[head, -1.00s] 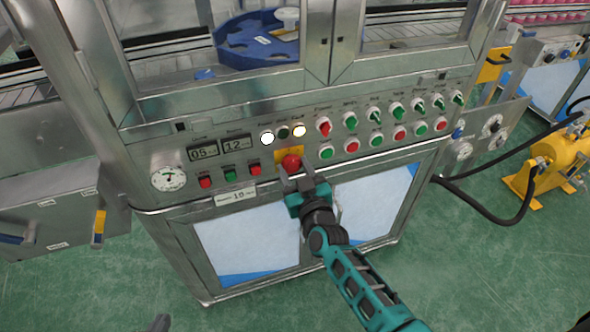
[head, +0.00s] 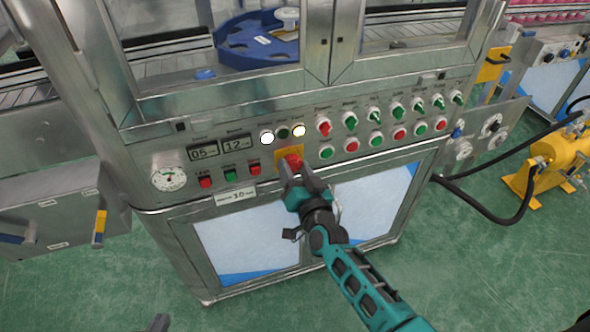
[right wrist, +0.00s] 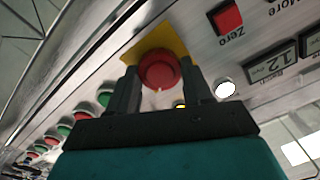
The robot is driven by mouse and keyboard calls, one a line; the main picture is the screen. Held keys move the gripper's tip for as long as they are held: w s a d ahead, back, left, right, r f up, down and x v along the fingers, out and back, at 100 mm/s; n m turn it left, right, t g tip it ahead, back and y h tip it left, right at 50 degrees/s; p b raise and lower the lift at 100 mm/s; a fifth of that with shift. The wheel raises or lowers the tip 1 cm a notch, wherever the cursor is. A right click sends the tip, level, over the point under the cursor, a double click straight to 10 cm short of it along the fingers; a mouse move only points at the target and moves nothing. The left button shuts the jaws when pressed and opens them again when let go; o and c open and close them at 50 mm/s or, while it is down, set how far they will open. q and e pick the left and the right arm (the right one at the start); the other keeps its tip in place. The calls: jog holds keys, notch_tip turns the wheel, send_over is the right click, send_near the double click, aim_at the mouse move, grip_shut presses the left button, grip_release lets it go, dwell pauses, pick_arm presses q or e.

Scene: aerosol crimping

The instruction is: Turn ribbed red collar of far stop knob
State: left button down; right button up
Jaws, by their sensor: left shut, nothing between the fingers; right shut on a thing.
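The red stop knob (head: 293,160) sits on a yellow plate on the steel control panel; it also shows in the right wrist view (right wrist: 158,70), where its round red face fills the gap between my fingers. My right gripper (head: 297,173) is shut on the knob, one finger on each side of it. The collar's ribs are too small to make out, and the fingers hide part of the knob in the head view. Only a small dark tip of my left gripper (head: 160,322) shows at the bottom edge, shut and empty, far from the panel.
Rows of lamps and green and red switches (head: 350,121) run to the right. A yellow machine (head: 548,165) with black hoses stands at the right. Green floor lies in front.

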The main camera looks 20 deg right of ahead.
dwell(0.4)
jog(key=o, duration=1.1)
jog(key=shift+c, duration=0.2)
jog(key=shift+s, duration=0.1)
jog(key=s+p, duration=0.1)
jog(key=s, duration=1.1)
jog(key=shift+s+d, duration=0.2)
jog(key=shift+s, duration=0.2)
